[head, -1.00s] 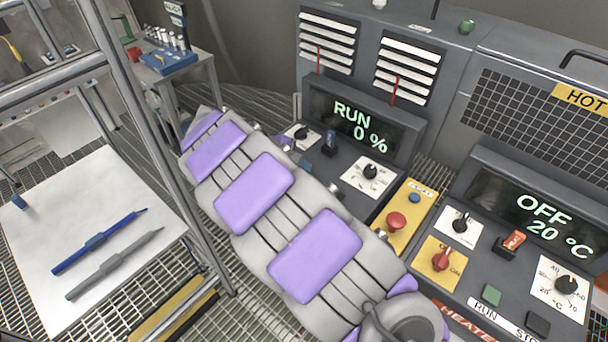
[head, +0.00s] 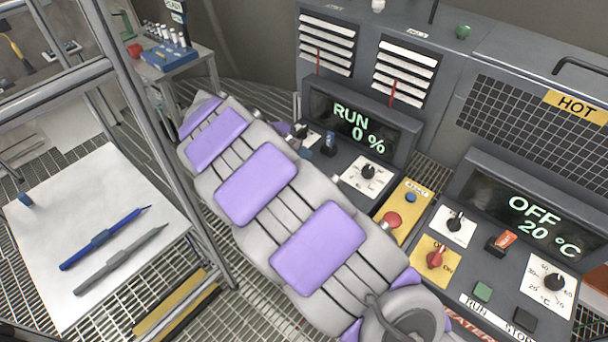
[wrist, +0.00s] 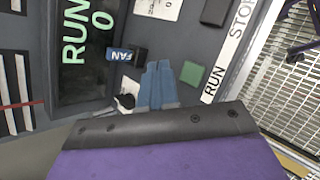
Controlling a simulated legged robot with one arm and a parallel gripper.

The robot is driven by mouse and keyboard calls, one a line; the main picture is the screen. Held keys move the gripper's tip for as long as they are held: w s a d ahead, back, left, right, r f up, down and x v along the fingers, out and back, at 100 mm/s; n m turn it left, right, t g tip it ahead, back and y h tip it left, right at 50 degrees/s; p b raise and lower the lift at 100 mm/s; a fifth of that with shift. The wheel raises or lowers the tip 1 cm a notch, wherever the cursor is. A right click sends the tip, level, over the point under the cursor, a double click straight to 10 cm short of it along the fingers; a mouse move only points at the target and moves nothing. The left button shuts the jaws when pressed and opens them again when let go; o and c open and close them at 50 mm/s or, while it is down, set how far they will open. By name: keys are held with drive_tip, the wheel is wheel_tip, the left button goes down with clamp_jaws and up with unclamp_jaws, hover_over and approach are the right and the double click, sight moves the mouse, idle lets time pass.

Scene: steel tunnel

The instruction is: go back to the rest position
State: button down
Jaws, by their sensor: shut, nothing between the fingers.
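My gripper (wrist: 158,85) shows in the wrist view as two blue-grey fingers lying close together, with nothing between them. It is above the left control panel, between the blue FAN switch (wrist: 127,54) and the green RUN button (wrist: 193,73). I cannot tell whether the fingertips touch the panel. The left display (head: 352,125) reads RUN 0 %. The FAN switch also shows in the head view (head: 329,145).
The right panel's display (head: 525,215) reads OFF 20 °C. A red emergency button (head: 391,220) sits between the panels. At left, a white table (head: 60,280) behind a metal post carries a blue pen (head: 105,238) and a grey pen (head: 120,260). A blue rack (head: 168,59) stands behind.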

idle(0.4)
drive_tip(key=s+d+r+m+g+y+b, duration=0.1)
drive_tip(key=s+d+r+m+g, duration=0.2)
drive_tip(key=s+d, duration=0.55)
drive_tip(key=s+d+r+m+g+y, duration=0.1)
drive_tip(key=s+d+r+m+g, duration=0.15)
drive_tip(key=s+d+m, duration=0.55)
drive_tip(key=s+f+m+y, duration=0.1)
drive_tip(key=s+y, duration=0.2)
drive_tip(key=s, duration=0.8)
drive_tip(key=s+f+m+y+b, duration=0.1)
drive_tip(key=s+f+m+y, duration=0.1)
drive_tip(key=s, duration=0.9)
drive_tip(key=shift+s+d+f+m+g+y+b, duration=0.25)
drive_tip(key=shift+s+m+g+y+b, duration=0.1)
drive_tip(key=shift+y, duration=0.25)
